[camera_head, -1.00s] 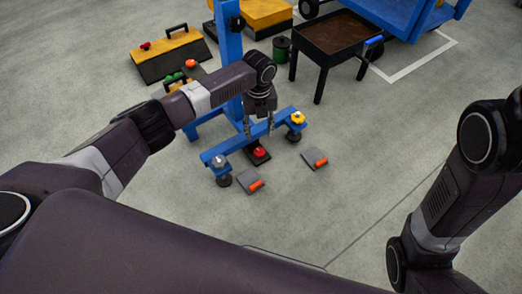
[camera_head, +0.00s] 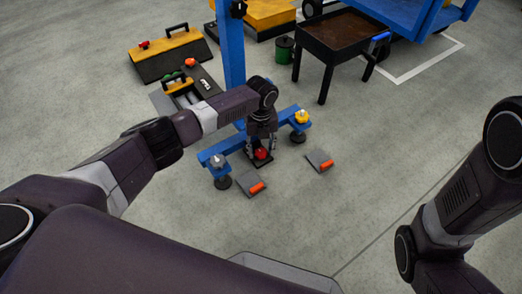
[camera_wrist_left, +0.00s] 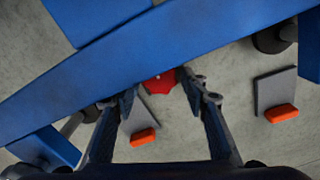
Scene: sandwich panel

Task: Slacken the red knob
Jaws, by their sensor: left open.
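The red knob (camera_head: 261,154) sits on a small dark plate low under the blue stand's crossbar. In the left wrist view the red knob (camera_wrist_left: 160,84) shows between the fingertips, partly behind the blue beam's edge. My left gripper (camera_head: 262,147) points down over the knob with its fingers apart, one on each side. In the wrist view the left gripper (camera_wrist_left: 159,88) is open, and I cannot tell whether the fingers touch the knob. My right arm is at the right edge; its gripper is out of view.
The blue crossbar (camera_head: 234,142) runs close beside my left gripper. It carries a yellow knob (camera_head: 302,117) and a grey knob (camera_head: 217,161). Two grey pedals with orange bars, a left one (camera_head: 251,184) and a right one (camera_head: 320,161), lie in front. The nearer floor is clear.

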